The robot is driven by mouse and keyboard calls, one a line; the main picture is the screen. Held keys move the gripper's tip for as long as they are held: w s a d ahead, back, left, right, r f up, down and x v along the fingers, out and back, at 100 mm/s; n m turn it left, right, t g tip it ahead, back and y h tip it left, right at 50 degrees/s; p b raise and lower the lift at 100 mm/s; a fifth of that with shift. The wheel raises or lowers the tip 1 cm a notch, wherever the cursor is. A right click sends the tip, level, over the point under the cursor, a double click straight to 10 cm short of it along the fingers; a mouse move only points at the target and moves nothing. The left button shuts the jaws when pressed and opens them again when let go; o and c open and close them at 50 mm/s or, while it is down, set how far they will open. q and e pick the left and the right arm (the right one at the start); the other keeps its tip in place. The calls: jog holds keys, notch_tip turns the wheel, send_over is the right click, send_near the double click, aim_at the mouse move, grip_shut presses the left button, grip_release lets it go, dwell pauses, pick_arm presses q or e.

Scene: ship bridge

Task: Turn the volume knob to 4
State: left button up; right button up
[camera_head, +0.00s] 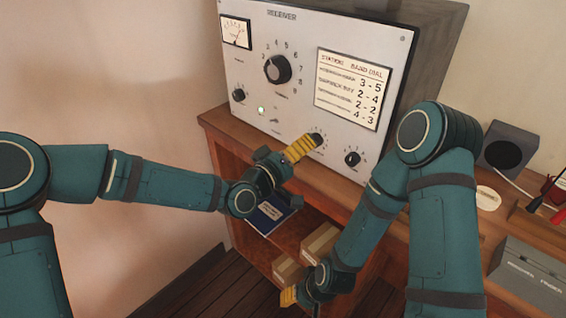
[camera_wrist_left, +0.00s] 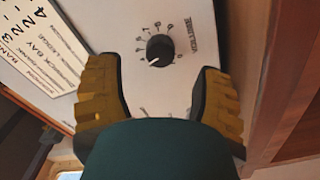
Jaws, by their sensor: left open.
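The white receiver panel (camera_head: 300,45) carries several black knobs: a large one (camera_head: 278,69), a small one at the left (camera_head: 239,95), and small ones at the lower right, including one (camera_head: 352,158). My left gripper (camera_head: 303,147) is open at the lower panel, partly covering a small knob (camera_head: 317,137). In the left wrist view, a black knob (camera_wrist_left: 159,49) with a pale pointer and a number ring lies beyond and between the open yellow fingers, apart from both. My right gripper (camera_head: 288,296) is low at the front, partly hidden; its opening is unclear.
A station card (camera_head: 350,88) is on the panel's right. The receiver stands on a wooden cabinet (camera_head: 215,124) with boxes (camera_head: 320,240) and a blue book (camera_head: 268,214) on its shelves. A dark speaker box (camera_head: 507,150) and a grey case (camera_head: 530,275) are at the right.

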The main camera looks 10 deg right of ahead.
pick_arm(q)
jog(key=v, duration=0.7)
jog(key=shift+s+a, duration=0.2)
jog(key=s+a+f+g+y, duration=0.2)
jog(key=a+f+y, duration=0.1)
jog(key=f, duration=0.6)
jog(key=s+a+f+g+y, duration=0.2)
jog(key=a+f, duration=0.1)
jog(key=f, duration=0.7)
jog(key=s+a+f+g+y, duration=0.5)
jog(key=s+a+f, duration=0.6)
jog(key=s+f, duration=0.1)
jog(key=shift+a+f, duration=0.25)
jog(key=shift+f, duration=0.55)
